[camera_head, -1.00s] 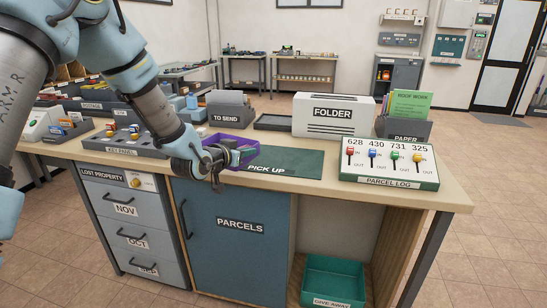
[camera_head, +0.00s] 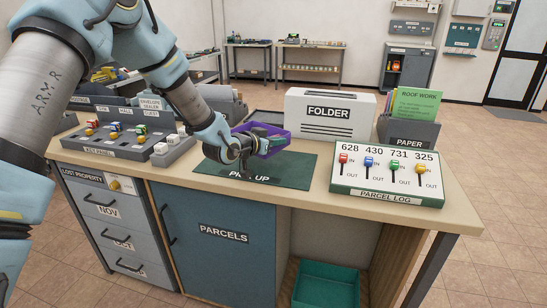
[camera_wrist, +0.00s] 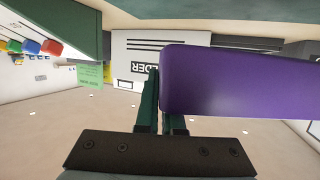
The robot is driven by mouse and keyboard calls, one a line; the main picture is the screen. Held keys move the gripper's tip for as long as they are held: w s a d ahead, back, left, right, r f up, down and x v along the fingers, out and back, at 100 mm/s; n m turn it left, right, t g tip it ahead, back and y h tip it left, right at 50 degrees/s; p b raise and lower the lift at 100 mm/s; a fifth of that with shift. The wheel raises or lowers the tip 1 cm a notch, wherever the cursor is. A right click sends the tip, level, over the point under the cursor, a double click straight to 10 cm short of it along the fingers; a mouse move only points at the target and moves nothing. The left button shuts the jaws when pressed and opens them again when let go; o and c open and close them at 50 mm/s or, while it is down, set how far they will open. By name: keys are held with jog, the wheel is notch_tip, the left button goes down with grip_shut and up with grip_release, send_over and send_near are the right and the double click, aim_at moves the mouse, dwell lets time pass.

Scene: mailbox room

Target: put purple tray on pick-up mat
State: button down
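The purple tray (camera_head: 270,129) is over the back middle part of the dark green pick-up mat (camera_head: 297,172). Whether it touches the mat or hangs just above it, I cannot tell. My gripper (camera_head: 270,147) is shut on the near side of the tray, and my wrist covers part of the mat's lettering. In the wrist view the tray (camera_wrist: 240,82) fills the right side, with its wall at my gripper's fingers (camera_wrist: 162,110). One finger is partly hidden behind the tray.
A white folder box (camera_head: 327,119) stands behind the mat. The parcel log board (camera_head: 388,175) lies to the right and the key panel (camera_head: 110,139) to the left. A paper holder (camera_head: 405,132) stands at the back right.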

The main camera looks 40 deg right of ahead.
aim_at(277, 170)
jog(key=shift+f+p, duration=0.8)
jog(key=shift+f, duration=2.4)
jog(key=shift+f, duration=0.15)
jog(key=c, duration=1)
grip_release()
jog(key=shift+c, duration=0.2)
jog(key=b+v, duration=0.3)
jog(key=v, duration=0.9)
jog(key=shift+r, duration=0.2)
